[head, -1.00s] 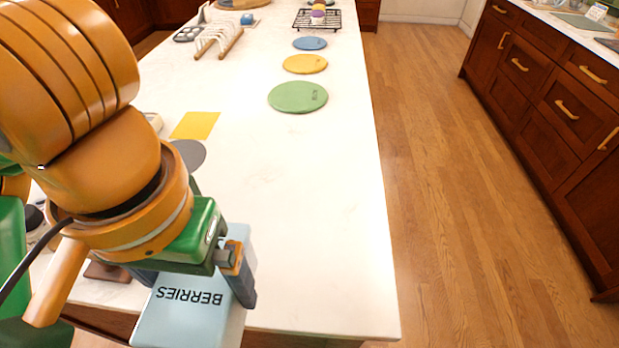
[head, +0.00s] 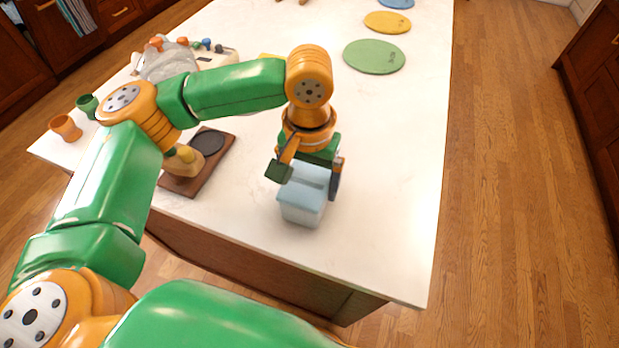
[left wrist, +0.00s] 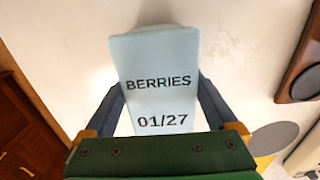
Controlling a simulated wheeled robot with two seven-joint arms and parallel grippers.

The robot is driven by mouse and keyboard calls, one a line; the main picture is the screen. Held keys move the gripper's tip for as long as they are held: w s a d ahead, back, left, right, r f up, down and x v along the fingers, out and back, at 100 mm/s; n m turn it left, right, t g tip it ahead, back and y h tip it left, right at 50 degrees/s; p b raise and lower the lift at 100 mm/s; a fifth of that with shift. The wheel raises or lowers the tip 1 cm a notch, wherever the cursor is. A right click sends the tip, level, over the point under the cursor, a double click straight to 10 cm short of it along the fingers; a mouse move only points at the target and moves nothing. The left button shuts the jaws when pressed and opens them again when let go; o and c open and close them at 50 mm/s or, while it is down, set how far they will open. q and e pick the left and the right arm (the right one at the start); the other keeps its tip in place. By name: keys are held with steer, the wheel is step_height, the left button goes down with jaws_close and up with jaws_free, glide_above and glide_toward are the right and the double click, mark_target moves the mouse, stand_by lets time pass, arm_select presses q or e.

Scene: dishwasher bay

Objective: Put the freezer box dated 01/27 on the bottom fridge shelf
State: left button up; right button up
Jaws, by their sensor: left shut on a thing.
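The freezer box (head: 302,205) is pale blue and sits over the white counter near its front edge. In the left wrist view the box (left wrist: 157,85) reads "BERRIES" and "01/27". My left gripper (head: 307,180) is shut on it, with one finger on each side, and it also shows in the left wrist view (left wrist: 160,108). I cannot tell whether the box touches the counter. My right gripper is not in view, and no fridge or fridge shelf shows.
A dark board (head: 190,185) with a grey disc lies left of the box. An orange cup (head: 66,127) and a green cup (head: 87,106) stand at the left. A green mat (head: 374,57) and yellow mat (head: 387,22) lie farther back. Counter between is clear; wooden floor (head: 500,180) is open at right.

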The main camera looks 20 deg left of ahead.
arm_select(q)
steer(key=o, duration=1.5)
step_height(320, 180, up, 12)
steer(key=shift+r+p, duration=0.1)
steer(key=shift+p, duration=0.45)
